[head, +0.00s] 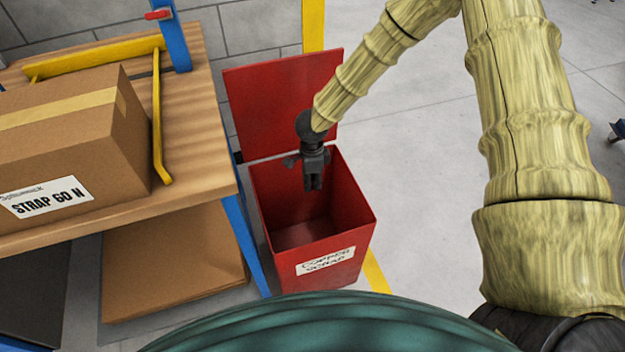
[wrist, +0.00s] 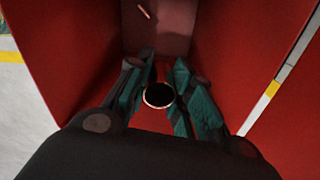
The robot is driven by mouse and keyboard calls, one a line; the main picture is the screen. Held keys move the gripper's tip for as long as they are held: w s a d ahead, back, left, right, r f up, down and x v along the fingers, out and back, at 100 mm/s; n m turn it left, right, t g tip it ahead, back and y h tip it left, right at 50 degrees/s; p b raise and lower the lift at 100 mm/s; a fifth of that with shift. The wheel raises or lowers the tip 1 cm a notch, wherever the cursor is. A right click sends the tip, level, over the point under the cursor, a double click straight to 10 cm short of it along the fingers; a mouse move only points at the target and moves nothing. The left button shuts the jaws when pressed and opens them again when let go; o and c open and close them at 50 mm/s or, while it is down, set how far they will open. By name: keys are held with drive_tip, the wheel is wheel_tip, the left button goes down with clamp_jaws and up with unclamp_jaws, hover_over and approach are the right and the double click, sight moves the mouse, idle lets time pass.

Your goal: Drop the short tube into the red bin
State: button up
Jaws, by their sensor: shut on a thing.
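The red bin (head: 281,271) stands open on the floor beside the workbench, with a "COPPER SCRAP" label on its front. My gripper (head: 314,186) points down over the bin's opening, and red walls surround it in the wrist view (wrist: 158,85). It is shut on the short tube, whose round copper rim with a dark hollow (wrist: 158,106) shows end-on between the fingers. The tube cannot be made out in the head view. A small copper-coloured piece (wrist: 147,12) lies on the bin's floor.
The bin's red lid (head: 285,100) stands raised at the back. Another carton (head: 175,265) sits below.

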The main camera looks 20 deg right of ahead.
drive_tip(key=shift+f+b, duration=0.85)
drive_tip(key=shift+f, duration=0.35)
drive_tip(key=o, duration=1)
drive_tip(key=shift+r, duration=0.1)
wheel_tip(320, 180, up, 12)
drive_tip(key=shift+f, duration=0.1)
